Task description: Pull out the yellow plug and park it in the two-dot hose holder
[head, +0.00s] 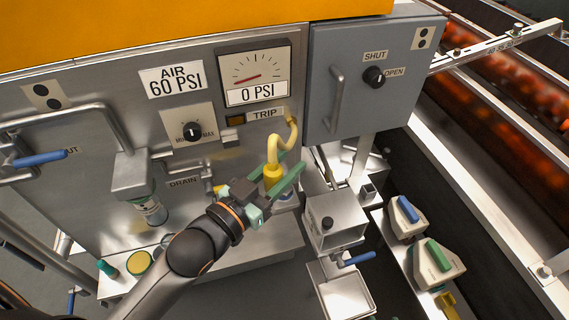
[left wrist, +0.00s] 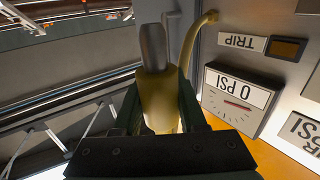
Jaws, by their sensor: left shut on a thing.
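The yellow plug (head: 272,176) is between the green fingers of my left gripper (head: 286,170), which is shut on it. Its curved yellow hose (head: 284,139) runs up to the panel beside the TRIP label. In the left wrist view, the plug's yellow body (left wrist: 158,100) sits between the fingers, and its grey tip (left wrist: 153,45) shows bare, with no socket around it. Two-dot plates are on the left of the panel (head: 46,97) and on the grey cabinet door (head: 423,38). I cannot tell which marks a hose holder. My right gripper is out of view.
Holders with a blue part (head: 408,208) and a green part (head: 438,254) stand on the right ledge. A metal box with a black knob (head: 336,216) is right of the gripper. The cabinet handle (head: 336,100) and a gauge reading 0 PSI (head: 254,75) are above.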

